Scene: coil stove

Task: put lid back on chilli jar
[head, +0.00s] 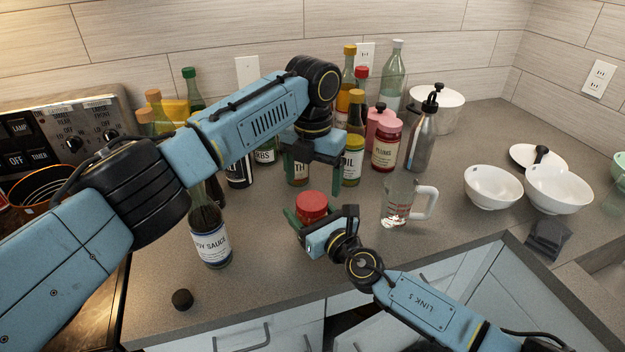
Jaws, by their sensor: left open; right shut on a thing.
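A red, round-topped thing (311,205), which looks like the chilli jar, is at the middle of the counter. My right gripper (318,222) is shut on it from the front. The gripper hides its lower part, and I cannot tell whether the red top is the lid or the jar's contents. My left gripper (314,165) is open and empty, pointing down above and behind the red thing, with a gap between them. I see no separate red lid lying on the counter.
A soy sauce bottle (210,235) and a small black cap (182,299) are at the left. A glass mug (398,205) stands close on the right. Jars and bottles, including a pink-lidded jar (386,147), crowd the back. White bowls (492,188) are farther right.

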